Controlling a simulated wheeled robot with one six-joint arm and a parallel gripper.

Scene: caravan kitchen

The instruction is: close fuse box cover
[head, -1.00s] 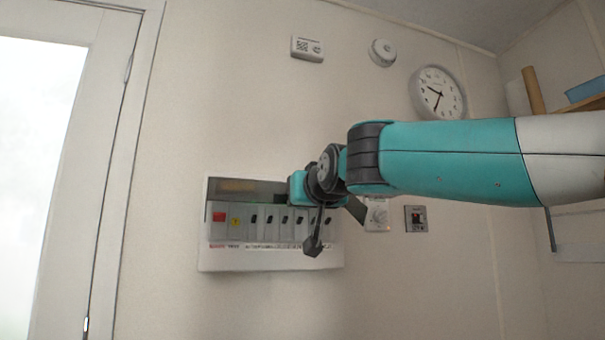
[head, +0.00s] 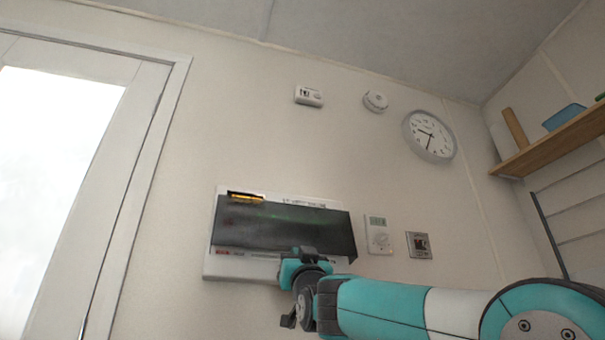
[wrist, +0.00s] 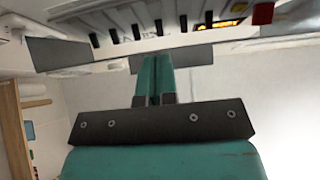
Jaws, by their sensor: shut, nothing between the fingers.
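The fuse box (head: 330,204) is a white unit on the wall, with its dark smoky cover (head: 285,228) over the row of switches in the head view. The cover's lower edge seems to stand out from the box. The wrist view shows the black switches and a red switch (wrist: 263,13) beyond a grey cover edge (wrist: 60,54). My gripper (head: 300,268) is at the cover's lower edge, right of its middle. In the wrist view its teal fingers (wrist: 155,62) are shut together and empty, with their tips by that edge. I cannot tell whether they touch it.
A thermostat (head: 378,234) and a square wall plate (head: 419,245) are right of the fuse box. A white door (head: 140,150) is at left. A wooden shelf (head: 555,140) juts out at right. The wall above the box is mostly clear.

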